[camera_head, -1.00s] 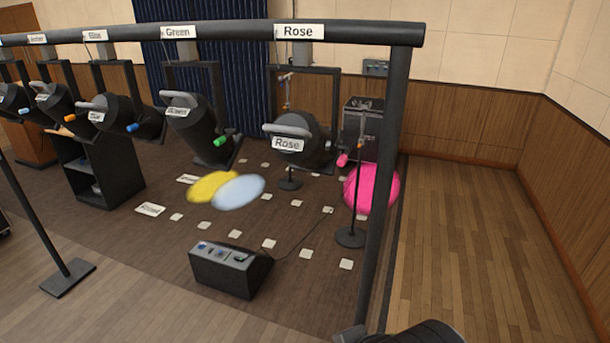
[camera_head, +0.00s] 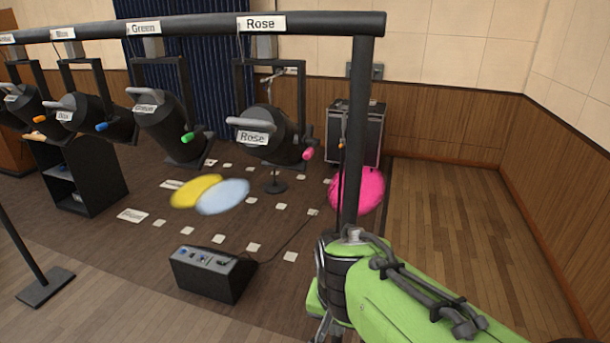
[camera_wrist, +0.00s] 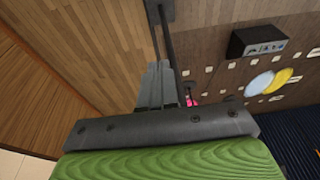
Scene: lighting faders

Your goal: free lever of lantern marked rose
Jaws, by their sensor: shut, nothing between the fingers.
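The Rose lantern (camera_head: 268,135) is a dark can hanging in a yoke at the right end of the overhead bar. A white "Rose" label is on its rear, and another is on the bar above. Its lever (camera_head: 308,153) is a short pink knob on the right side. My green arm reaches in from the lower right, below and right of the lantern, apart from the lever. My gripper shows in the wrist view (camera_wrist: 157,84), its grey fingers shut and empty. In the head view the fingers are mostly hidden. A small pink patch beside them is too small to identify.
A black upright post (camera_head: 360,130) stands between my arm and the Rose lantern's right side. The Green lantern (camera_head: 170,125), with a green lever, hangs to the left. A pink light pool (camera_head: 357,190) lies behind the post. A floor box (camera_head: 212,272) stands below. The floor at right is clear.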

